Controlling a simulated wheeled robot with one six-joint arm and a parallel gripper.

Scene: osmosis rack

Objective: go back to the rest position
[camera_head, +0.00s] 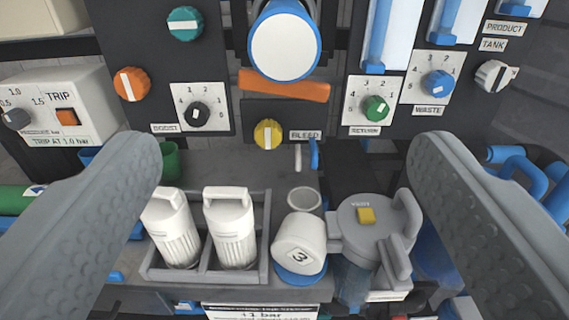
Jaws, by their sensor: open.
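My gripper (288,152) is open, its two grey fingers wide apart at the left and right of the view. Nothing is between the fingertips. Beyond them is the osmosis rack's dark panel (225,60) with several coloured knobs. Below, on a grey shelf (240,165), two white ribbed cartridges with handles, a left one (175,235) and a right one (232,235), stand in a grey two-slot holder (205,265). A white cap marked 3 (299,245) sits tilted on a blue ring, right of the holder. The fingers appear apart from all of these.
A grey lidded housing (365,225) with a yellow square stands right of the cap. An empty pale cup (304,199) is behind the cap. A white trip box (62,105) is at left. A blue-rimmed round housing (285,45) juts out at top. Blue pipes (530,170) are at right.

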